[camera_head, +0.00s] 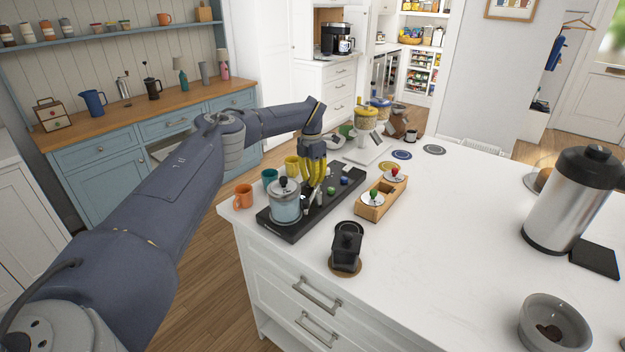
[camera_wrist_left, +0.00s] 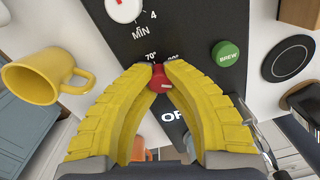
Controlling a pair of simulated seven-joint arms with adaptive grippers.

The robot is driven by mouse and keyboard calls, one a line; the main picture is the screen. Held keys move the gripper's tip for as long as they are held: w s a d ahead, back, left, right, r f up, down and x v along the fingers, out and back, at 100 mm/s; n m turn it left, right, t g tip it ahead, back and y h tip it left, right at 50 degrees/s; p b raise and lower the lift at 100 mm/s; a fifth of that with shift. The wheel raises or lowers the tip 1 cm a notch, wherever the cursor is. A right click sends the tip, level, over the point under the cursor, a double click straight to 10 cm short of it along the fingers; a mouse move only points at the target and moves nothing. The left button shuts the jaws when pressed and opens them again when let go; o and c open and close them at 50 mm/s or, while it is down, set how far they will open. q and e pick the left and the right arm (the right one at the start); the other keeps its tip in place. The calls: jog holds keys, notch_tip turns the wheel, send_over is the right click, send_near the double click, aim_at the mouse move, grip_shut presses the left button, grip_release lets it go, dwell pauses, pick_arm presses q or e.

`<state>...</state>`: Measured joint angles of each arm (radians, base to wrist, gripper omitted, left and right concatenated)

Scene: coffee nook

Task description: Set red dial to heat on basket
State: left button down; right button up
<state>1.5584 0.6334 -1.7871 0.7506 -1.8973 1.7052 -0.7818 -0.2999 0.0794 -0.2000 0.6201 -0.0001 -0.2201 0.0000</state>
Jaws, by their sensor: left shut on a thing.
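The red dial (camera_wrist_left: 159,74) shows in the left wrist view between the yellow fingertips. It sits on the black panel (camera_wrist_left: 190,22), with "70°" and a partly covered second temperature mark above it. Lettering beginning "OF" lies below it. My left gripper (camera_wrist_left: 160,70) is shut on the red dial. In the head view, my left gripper (camera_head: 313,184) reaches down onto the black station (camera_head: 292,229), and its fingers hide the dial. Which mark the dial points at is hard to tell. My right gripper is not in view.
On the panel are a green BREW button (camera_wrist_left: 226,54) and a white dial (camera_wrist_left: 122,9). A lidded glass pot (camera_head: 286,208) stands beside my fingers. Orange (camera_head: 243,197), teal (camera_head: 270,178) and yellow (camera_head: 291,165) mugs stand behind. A wooden holder (camera_head: 372,213) sits right.

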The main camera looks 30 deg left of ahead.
pick_arm(q)
jog(key=c, duration=1.2)
grip_release()
jog(key=shift+r, duration=0.1)
jog(key=r, duration=1.1)
jog(key=shift+a+r, duration=0.25)
jog(key=shift+r, duration=0.15)
